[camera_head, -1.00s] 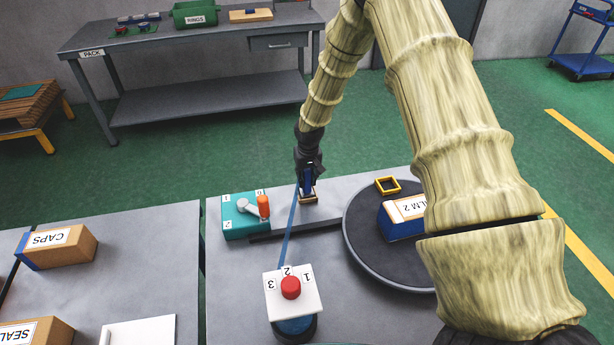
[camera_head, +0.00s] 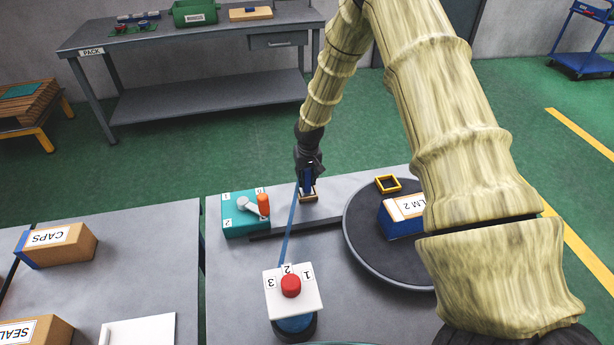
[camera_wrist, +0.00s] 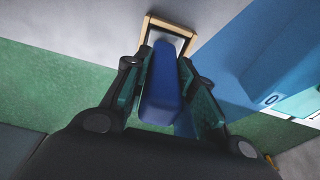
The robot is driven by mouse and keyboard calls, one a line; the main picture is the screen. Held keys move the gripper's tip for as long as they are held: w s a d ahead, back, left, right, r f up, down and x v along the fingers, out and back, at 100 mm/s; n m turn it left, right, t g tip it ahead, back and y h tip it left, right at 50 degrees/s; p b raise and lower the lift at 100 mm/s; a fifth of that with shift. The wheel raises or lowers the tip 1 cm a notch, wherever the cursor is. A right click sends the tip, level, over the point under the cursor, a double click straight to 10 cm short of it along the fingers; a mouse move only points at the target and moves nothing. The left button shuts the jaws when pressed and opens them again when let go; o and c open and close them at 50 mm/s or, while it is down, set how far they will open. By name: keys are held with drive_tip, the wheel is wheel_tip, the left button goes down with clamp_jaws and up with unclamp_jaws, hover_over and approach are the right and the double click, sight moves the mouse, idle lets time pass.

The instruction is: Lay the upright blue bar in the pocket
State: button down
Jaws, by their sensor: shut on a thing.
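The blue bar (camera_head: 308,184) stands upright at the wooden frame (camera_head: 313,197) on the grey table. In the wrist view the blue bar (camera_wrist: 161,88) runs lengthwise between the fingers of my gripper (camera_wrist: 160,95), which is shut on it. The bar's far end overlaps the opening of the wooden frame (camera_wrist: 149,27); I cannot tell how deep it sits. In the head view my gripper (camera_head: 308,172) is above the frame and hides the bar's top. A second, yellow square frame (camera_head: 387,178) lies on the dark round plate (camera_head: 365,247); I cannot tell which frame is the pocket.
A teal box (camera_head: 236,226) with an orange-handled lever (camera_head: 263,205) stands just left of my gripper. A blue labelled box (camera_head: 393,222) is on the round plate. A thin blue strip (camera_head: 289,235) runs along the table.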

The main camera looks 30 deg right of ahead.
drive_tip(key=shift+f, duration=0.3)
drive_tip(key=c, duration=1.1)
unclamp_jaws()
drive_tip(key=shift+r, duration=0.1)
wheel_tip(320, 180, up, 12)
drive_tip(key=s, duration=0.1)
drive_tip(key=shift+s+a, duration=0.2)
drive_tip(key=shift+s, duration=0.2)
